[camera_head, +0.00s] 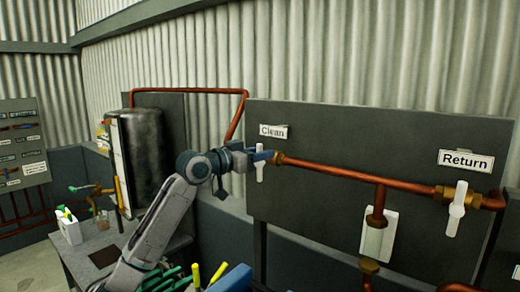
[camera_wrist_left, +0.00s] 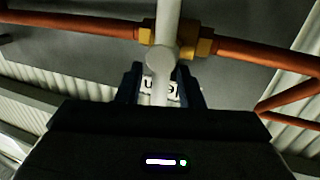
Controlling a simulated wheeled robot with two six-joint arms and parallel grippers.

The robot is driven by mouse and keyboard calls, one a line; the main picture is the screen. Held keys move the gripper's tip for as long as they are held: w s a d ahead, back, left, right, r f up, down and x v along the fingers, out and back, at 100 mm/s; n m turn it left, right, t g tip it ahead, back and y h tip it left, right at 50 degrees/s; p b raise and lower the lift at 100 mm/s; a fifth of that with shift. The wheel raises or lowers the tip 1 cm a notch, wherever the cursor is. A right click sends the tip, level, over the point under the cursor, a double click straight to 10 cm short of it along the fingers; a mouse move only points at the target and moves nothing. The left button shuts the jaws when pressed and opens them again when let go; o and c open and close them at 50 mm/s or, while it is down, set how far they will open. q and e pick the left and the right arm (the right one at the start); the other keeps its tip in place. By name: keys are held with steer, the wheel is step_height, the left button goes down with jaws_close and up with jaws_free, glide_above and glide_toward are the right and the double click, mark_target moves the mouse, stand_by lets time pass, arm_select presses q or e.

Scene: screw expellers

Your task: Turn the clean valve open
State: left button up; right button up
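The clean valve is a white lever (camera_head: 260,171) on a brass fitting of the copper pipe, just under the "Clean" label (camera_head: 273,131). Its lever hangs upright, across the pipe. In the left wrist view the white lever (camera_wrist_left: 167,20) crosses the brass fitting (camera_wrist_left: 200,42), and its near part lies between my fingers. My left gripper (camera_head: 262,157) is at the lever from the left. In the wrist view its two dark fingers (camera_wrist_left: 160,88) stand on either side of the lever, with gaps visible. My right gripper is not in view.
The "Return" label (camera_head: 466,160) and another white valve lever (camera_head: 457,208) are at the right. The copper pipe (camera_head: 330,169) runs along the dark panel (camera_head: 320,215). A dark tank (camera_head: 146,150) and a workbench (camera_head: 75,262) stand at the left.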

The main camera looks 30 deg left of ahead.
arm_select(q)
steer(key=shift+c, duration=0.4)
jaws_close()
steer(key=shift+a+n, duration=0.1)
steer(key=shift+n, duration=0.3)
steer(key=shift+w+a+f+n+t+b, duration=0.15)
steer(key=shift+a+n+t+b, duration=0.15)
steer(key=shift+n+b, duration=0.45)
steer(key=shift+a+f+n+t+y+b, duration=0.45)
steer(key=shift+n+y+b, duration=0.4)
steer(key=shift+n, duration=2.25)
steer(key=shift+a+f+n+t+y+b, duration=0.3)
steer(key=shift+n+t+y+b, duration=0.55)
steer(key=shift+n, duration=2.3)
steer(key=shift+a+f+n+t+y+b, duration=0.4)
steer(key=shift+n+b, duration=0.75)
steer(key=shift+n, duration=1.95)
steer(key=shift+d+f+y, duration=0.15)
steer(key=shift+y, duration=0.15)
